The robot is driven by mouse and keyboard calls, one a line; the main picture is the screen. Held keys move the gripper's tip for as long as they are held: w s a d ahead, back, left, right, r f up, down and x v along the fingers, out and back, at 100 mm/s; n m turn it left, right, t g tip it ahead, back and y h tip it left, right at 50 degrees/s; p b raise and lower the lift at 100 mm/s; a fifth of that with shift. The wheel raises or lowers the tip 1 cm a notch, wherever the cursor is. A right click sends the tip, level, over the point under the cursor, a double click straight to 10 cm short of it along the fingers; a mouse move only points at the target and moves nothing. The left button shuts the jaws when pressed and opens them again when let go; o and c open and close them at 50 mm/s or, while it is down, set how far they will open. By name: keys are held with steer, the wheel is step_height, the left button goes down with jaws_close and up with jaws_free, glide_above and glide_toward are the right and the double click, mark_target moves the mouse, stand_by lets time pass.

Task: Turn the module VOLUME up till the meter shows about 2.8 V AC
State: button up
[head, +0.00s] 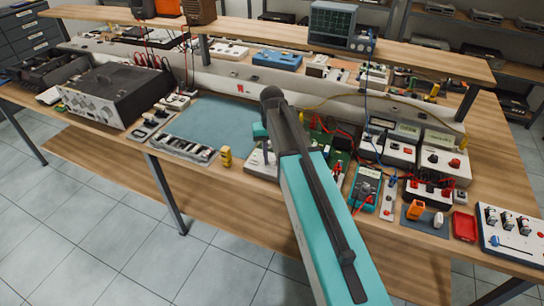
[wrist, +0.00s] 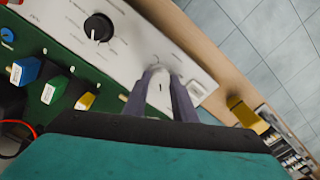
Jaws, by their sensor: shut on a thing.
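My gripper (wrist: 161,75) is shut on a small pale knob (wrist: 160,83) on a white module panel (wrist: 130,48) in the wrist view. The knob is mostly hidden between the fingers, and I cannot read its label. A black knob (wrist: 99,27) with a white mark sits apart from the fingers on the same panel. In the head view, my arm covers the gripper and most of the module (head: 258,163). A teal handheld meter (head: 366,189) lies right of my arm; its reading is too small to tell.
A green circuit board (wrist: 52,75) with blue, green and yellow parts adjoins the panel. Red and yellow leads run behind my arm. A yellow block (head: 226,156) stands left of it. White instruments (head: 436,158) crowd the right. The blue mat (head: 215,120) has clear room.

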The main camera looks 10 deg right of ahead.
mark_target(272, 159)
steer(key=shift+m, duration=0.6)
steer(key=o, duration=1)
steer(key=shift+o, duration=0.2)
steer(key=shift+r, duration=0.1)
step_height(272, 159, up, 14)
steer(key=p, duration=0.8)
steer(key=shift+p, duration=0.4)
steer(key=shift+f, duration=0.2)
